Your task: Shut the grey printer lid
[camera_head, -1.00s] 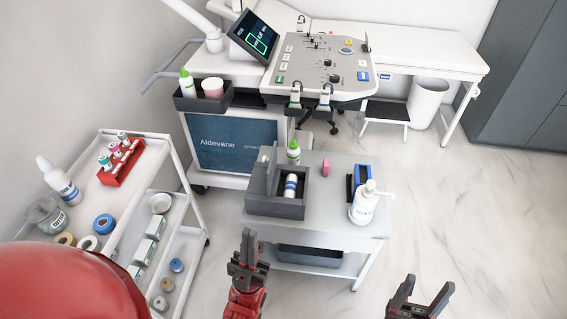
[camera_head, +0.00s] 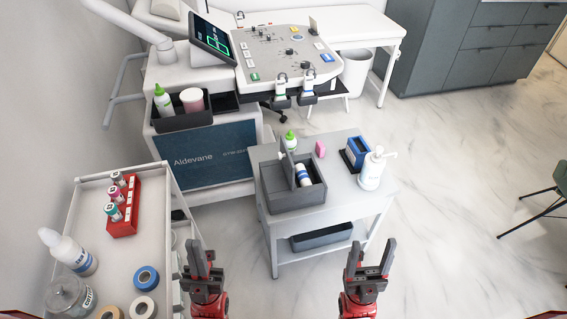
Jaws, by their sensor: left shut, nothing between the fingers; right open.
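I cannot make out a printer or its grey lid for certain. A grey open box (camera_head: 291,200) with an upright grey panel across it stands on the small white table (camera_head: 347,190), with a white bottle (camera_head: 302,175) in it. My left gripper (camera_head: 203,262) is shut and empty, in front of the table's left side and beside the white cart. My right gripper (camera_head: 370,258) is open and empty, in front of the table's right side. Both are apart from the table and the box.
A white cart (camera_head: 155,190) with a red tube rack (camera_head: 124,207), bottles and tape rolls is close on the left. The ultrasound machine (camera_head: 205,155) stands behind the table. A pump bottle (camera_head: 373,170) is at the table's right. Floor is clear to the right, before a green chair (camera_head: 556,190).

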